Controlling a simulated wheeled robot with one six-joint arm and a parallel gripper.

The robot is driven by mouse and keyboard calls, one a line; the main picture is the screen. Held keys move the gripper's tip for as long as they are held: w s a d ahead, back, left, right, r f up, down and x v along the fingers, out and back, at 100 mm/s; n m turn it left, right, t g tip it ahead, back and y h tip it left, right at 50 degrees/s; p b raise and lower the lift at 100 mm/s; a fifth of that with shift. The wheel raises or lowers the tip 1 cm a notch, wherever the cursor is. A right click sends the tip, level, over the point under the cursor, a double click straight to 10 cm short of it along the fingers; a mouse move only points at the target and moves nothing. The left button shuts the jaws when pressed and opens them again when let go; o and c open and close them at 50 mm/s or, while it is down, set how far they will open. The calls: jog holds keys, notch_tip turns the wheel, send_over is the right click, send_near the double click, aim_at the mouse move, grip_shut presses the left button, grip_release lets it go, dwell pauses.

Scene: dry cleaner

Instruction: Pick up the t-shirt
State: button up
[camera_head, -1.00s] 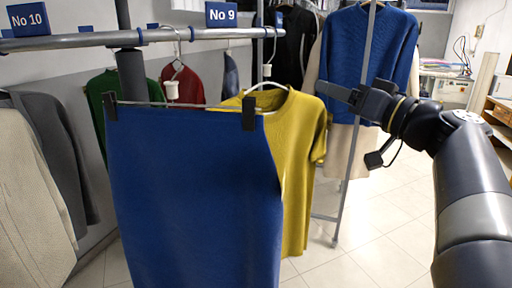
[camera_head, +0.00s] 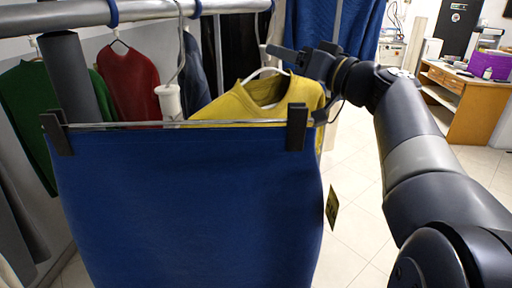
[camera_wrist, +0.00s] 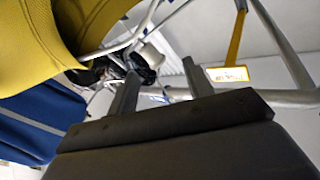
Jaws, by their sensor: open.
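The t-shirt is yellow (camera_head: 245,103) and hangs on a white hanger (camera_head: 262,74) behind a blue skirt, which hides most of it. In the wrist view the yellow cloth (camera_wrist: 85,22) fills the upper left, with the white hanger (camera_wrist: 128,40) at its collar. My gripper (camera_head: 283,55) is open and empty beside the hanger, just above the right side of the collar. In the wrist view the two fingers (camera_wrist: 160,72) are apart, with the hanger near the left fingertip. I cannot tell whether they touch.
The blue skirt (camera_head: 190,205) hangs from a clip hanger in front. A rail (camera_head: 75,14) runs above. Red (camera_head: 128,82) and green (camera_head: 28,105) garments hang behind on the left. A blue sweater (camera_head: 360,25) hangs behind my gripper. Floor (camera_head: 352,185) is clear at right; a wooden desk (camera_head: 462,105) stands beyond.

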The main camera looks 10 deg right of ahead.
jog(key=shift+p+x, duration=1.15)
jog(key=shift+x, duration=1.95)
jog(key=shift+w+d+f, duration=0.15)
jog(key=shift+d+f, duration=0.05)
grip_shut()
